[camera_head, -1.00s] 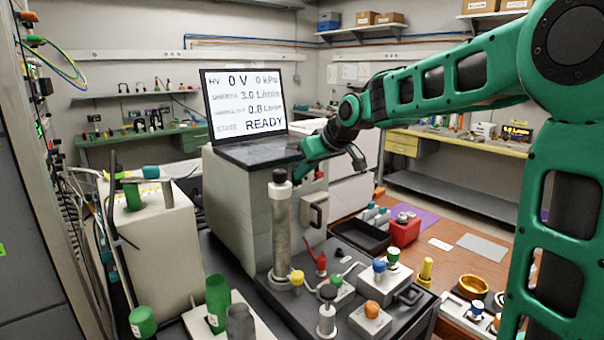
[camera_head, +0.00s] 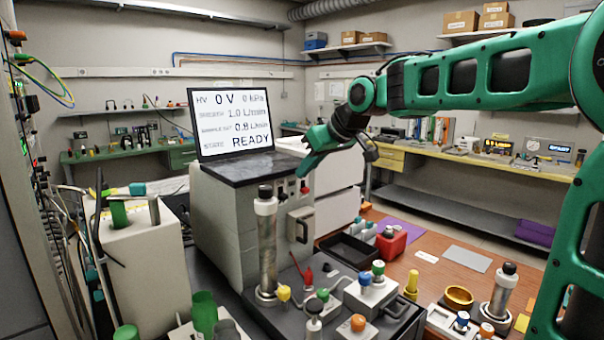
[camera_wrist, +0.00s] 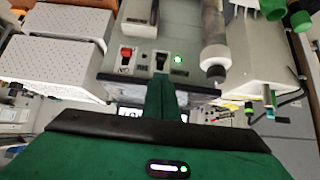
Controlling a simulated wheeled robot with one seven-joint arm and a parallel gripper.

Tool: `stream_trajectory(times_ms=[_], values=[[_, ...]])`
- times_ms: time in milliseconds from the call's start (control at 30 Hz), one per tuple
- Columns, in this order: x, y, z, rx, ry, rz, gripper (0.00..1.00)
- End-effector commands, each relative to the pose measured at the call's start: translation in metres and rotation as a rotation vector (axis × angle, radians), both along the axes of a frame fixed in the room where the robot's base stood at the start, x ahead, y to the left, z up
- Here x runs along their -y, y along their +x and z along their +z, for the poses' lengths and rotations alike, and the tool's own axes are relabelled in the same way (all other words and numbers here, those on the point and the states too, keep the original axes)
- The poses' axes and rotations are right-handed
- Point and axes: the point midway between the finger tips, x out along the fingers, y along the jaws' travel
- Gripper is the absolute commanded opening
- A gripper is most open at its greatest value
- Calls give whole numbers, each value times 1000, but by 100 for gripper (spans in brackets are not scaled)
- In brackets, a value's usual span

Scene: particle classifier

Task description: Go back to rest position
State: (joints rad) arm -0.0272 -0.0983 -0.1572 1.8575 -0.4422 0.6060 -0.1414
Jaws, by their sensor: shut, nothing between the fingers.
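My gripper (camera_head: 307,170) is shut and empty in the head view. It hangs in front of the upper right side of the grey classifier box (camera_head: 222,215), just right of the laptop (camera_head: 233,130) on top. The laptop screen reads 0 V and READY. In the wrist view my closed green fingers (camera_wrist: 160,100) point at the box's panel, which has a red switch (camera_wrist: 126,54), a black switch (camera_wrist: 162,60) and a lit green light (camera_wrist: 177,59). The metal cylinder (camera_head: 266,245) with a black cap stands upright in front of the box.
A black base with several coloured knobs and a black tray (camera_head: 350,248) lie in front and to the right. A red box (camera_head: 391,242) and gold bowl (camera_head: 458,297) sit on the brown table. A white box with green parts (camera_head: 140,260) stands left. The air above the table is free.

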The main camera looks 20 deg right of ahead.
Motion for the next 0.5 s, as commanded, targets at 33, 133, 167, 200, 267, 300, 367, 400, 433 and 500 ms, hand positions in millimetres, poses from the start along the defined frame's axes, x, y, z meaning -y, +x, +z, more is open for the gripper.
stream_trajectory(times_ms=[33,133,167,200,267,300,367,400,433,500], values=[[0,0,0,0,0,0,0],[0,0,0,0,0,0,0],[0,0,0,0,1,-1,0],[1,-1,-1,-2,1,-4,0],[7,-6,-5,-15,-1,-19,0],[13,-11,-10,-30,-2,-38,0],[27,-25,-22,-66,-3,-79,0],[39,-37,-31,-95,-4,-117,0],[50,-47,-40,-122,-4,-150,0],[74,-77,-63,-193,-4,-229,0]])
